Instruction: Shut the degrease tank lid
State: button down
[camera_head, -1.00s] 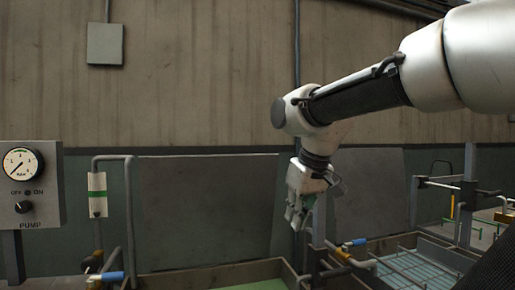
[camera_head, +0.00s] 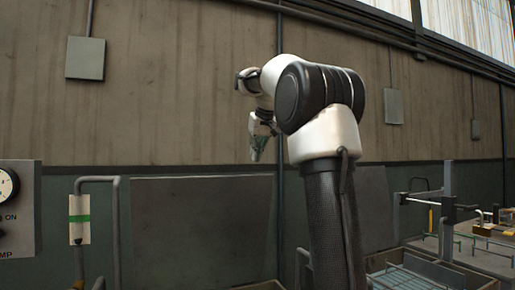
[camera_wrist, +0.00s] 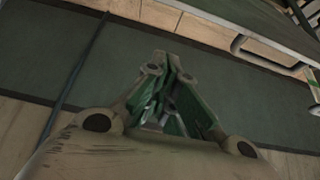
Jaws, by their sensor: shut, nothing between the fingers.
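Two flat dark grey panels stand upright against the wall behind the tanks in the head view: a left lid panel (camera_head: 200,225) and a right lid panel (camera_head: 374,212), partly hidden by my arm. No readable label tells which belongs to the degrease tank. The left tank's rim (camera_head: 262,286) barely shows at the bottom edge. My gripper (camera_head: 256,154) is raised above the left panel's upper right corner, pointing down, with no visible contact. In the wrist view my gripper (camera_wrist: 170,72) has its green-padded fingers together and empty.
A grey pipe (camera_head: 115,215) with a green-striped tag (camera_head: 79,219) stands left of the left panel. A vertical wall pipe (camera_head: 280,205) runs between the panels. A pump panel (camera_head: 20,205) is at far left. A tank with a rack (camera_head: 415,281) is at lower right.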

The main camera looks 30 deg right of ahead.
jog(key=shift+s+a+f, duration=0.1)
jog(key=shift+s+f, duration=0.1)
jog(key=shift+f, duration=0.65)
jog(key=shift+s+d+f, duration=0.1)
jog(key=shift+s+f, duration=0.15)
jog(key=shift+f, duration=0.6)
jog(key=shift+s+a+f, duration=0.1)
jog(key=shift+s+f, duration=0.1)
jog(key=shift+f, duration=0.65)
